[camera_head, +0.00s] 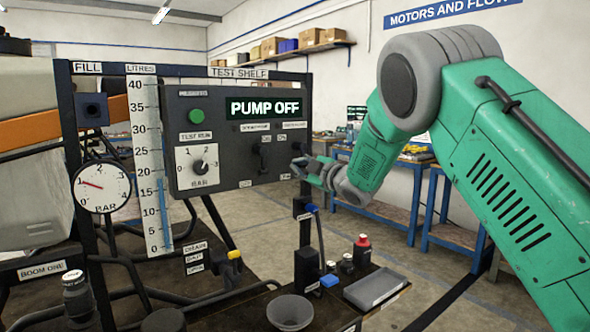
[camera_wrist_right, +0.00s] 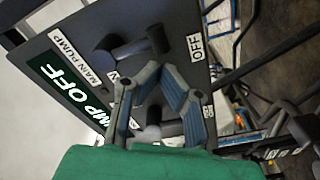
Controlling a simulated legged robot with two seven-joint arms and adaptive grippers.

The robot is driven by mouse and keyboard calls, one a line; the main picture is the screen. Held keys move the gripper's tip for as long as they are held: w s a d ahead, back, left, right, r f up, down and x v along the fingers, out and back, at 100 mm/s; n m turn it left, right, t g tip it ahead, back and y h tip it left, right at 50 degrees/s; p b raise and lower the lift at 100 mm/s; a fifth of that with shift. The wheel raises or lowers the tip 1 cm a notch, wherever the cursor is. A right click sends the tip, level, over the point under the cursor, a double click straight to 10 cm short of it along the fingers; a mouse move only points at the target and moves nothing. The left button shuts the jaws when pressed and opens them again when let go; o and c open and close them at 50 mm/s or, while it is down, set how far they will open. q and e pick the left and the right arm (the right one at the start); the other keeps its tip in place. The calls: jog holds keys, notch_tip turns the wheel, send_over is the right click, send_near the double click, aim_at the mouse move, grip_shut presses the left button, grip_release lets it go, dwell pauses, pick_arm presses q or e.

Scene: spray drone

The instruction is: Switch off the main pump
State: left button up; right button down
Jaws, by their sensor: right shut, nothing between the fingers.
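The control panel (camera_head: 212,108) has a lit display (camera_head: 265,107) reading "PUMP OFF". Its main pump switch (camera_wrist_right: 130,50) is a dark lever under the "MAIN PUMP" label in the right wrist view. Its knob end lies toward the "OFF" label (camera_wrist_right: 195,47). The lever also shows small in the head view (camera_head: 263,154). My right gripper (camera_head: 300,167) is at the panel's right edge, shut and empty. In the right wrist view its fingertips (camera_wrist_right: 160,72) come together just below the lever; contact cannot be told. A second lever (camera_wrist_right: 150,130) is partly hidden behind the fingers. My left gripper is not in view.
A green button (camera_head: 196,117) and a white dial (camera_head: 198,166) sit on the panel's left side. A pressure gauge (camera_head: 102,186) and scale (camera_head: 150,160) stand left of it. Below are a grey tray (camera_head: 375,288), small bottles and a bowl (camera_head: 290,312).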

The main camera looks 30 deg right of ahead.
jog(key=shift+d+f+n, duration=0.15)
jog(key=shift+n, duration=0.35)
dwell(0.4)
